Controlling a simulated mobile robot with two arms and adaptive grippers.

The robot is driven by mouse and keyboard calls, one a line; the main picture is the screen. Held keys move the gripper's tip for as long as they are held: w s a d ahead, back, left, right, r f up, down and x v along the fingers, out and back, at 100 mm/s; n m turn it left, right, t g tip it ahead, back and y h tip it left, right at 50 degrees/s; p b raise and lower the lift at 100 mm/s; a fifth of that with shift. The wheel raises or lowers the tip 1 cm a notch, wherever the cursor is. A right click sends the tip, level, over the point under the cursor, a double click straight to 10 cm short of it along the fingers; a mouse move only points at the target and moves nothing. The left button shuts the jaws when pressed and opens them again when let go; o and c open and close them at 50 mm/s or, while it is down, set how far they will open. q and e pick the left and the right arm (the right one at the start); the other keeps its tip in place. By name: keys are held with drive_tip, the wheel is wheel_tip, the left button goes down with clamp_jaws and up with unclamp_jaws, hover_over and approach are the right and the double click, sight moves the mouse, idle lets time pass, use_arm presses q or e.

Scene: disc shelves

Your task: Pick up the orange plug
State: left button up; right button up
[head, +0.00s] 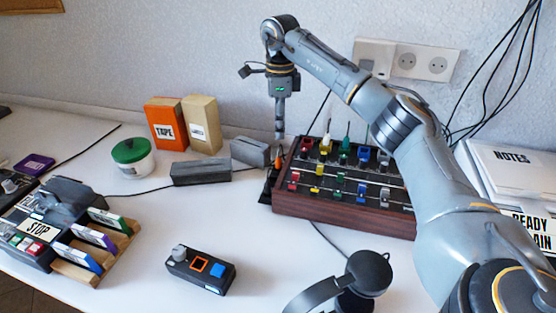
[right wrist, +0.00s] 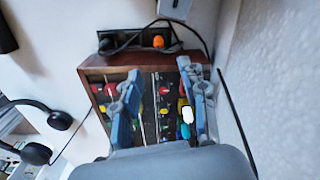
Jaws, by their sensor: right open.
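The orange plug (right wrist: 158,41) sits in a black power strip (right wrist: 128,40) in the right wrist view, beyond my fingertips. In the head view the orange plug (head: 281,160) shows as a small orange spot just below my right gripper, at the left end of the wooden-sided panel. My right gripper (head: 279,140) points down there, and its fingers look apart from the plug. In the right wrist view the right gripper (right wrist: 160,92) has its two fingers spread with nothing between them, over the panel. My left gripper is not in view.
The wooden-sided panel (head: 330,216) with colored knobs stands right of the plug. Grey blocks (head: 200,173) lie to its left. A black cable (right wrist: 128,22) runs over the strip. A wall socket plate (head: 421,62) is behind. The front table has a small box (head: 200,270) and headphones (head: 368,272).

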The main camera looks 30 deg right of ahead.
sight(279, 158)
wheel_tip(279, 158, down, 7)
drive_tip(key=shift+s+a+f+b, duration=0.1)
drive_tip(key=shift+s+f+b, duration=0.1)
drive_tip(key=shift+b, duration=0.15)
wheel_tip(279, 158, down, 4)
drive_tip(key=shift+w+f, duration=0.15)
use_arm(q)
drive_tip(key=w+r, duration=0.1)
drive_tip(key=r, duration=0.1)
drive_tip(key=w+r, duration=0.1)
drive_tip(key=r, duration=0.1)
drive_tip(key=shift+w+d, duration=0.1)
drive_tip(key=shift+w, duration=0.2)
use_arm(e)
clamp_jaws()
